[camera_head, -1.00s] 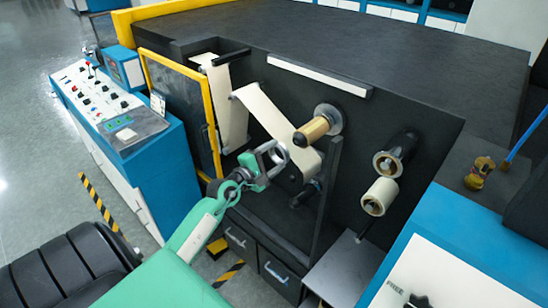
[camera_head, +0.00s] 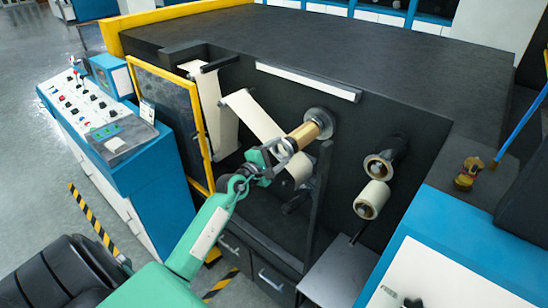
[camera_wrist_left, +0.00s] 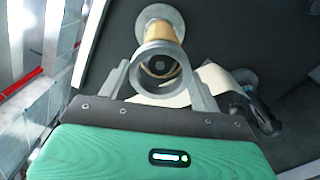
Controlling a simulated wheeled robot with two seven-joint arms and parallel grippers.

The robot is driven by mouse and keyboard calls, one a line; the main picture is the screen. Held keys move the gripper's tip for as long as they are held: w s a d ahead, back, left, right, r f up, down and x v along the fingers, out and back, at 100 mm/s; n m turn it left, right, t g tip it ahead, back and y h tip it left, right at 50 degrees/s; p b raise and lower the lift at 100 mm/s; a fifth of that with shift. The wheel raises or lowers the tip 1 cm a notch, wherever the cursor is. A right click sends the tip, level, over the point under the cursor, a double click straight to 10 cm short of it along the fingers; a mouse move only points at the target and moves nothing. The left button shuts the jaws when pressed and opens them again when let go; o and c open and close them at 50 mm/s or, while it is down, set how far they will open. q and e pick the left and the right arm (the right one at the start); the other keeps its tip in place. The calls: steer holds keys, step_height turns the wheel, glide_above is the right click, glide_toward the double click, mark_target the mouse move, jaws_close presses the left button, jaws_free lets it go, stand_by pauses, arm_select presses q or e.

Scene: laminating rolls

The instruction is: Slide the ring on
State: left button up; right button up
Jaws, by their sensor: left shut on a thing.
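My left gripper (camera_head: 276,155) is shut on a grey ring (camera_wrist_left: 137,76), holding it across its sides in the left wrist view. The tan roll spindle (camera_head: 304,134) sticks out of the dark machine face from a round grey flange (camera_head: 321,121). The ring is at the spindle's free end and looks roughly lined up with it. In the left wrist view the spindle (camera_wrist_left: 157,34) shows behind the ring, and its end face shows through the opening. I cannot tell whether the ring is around the tip or just in front of it. My right gripper is not in view.
A pale web strip (camera_head: 254,115) runs down close to the spindle. A dark upright post (camera_head: 322,195) stands just right of my gripper. Two more rollers, a dark one and a cream one (camera_head: 372,199), stick out to the right. A control console (camera_head: 120,150) stands left.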

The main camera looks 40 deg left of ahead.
mark_target(284, 157)
arm_select(q)
steer(key=shift+w+d+b, duration=0.1)
steer(key=shift+w+b, duration=0.3)
steer(key=shift+w, duration=1.45)
steer(key=shift+r, duration=0.1)
steer(key=shift+c, duration=0.9)
steer(key=shift+s+r, duration=0.1)
steer(key=shift+s, duration=0.15)
steer(key=shift+f, duration=0.2)
steer(key=shift+s, duration=0.2)
steer(key=shift+w, duration=0.1)
steer(key=o, duration=1.3)
steer(key=shift+c, duration=0.2)
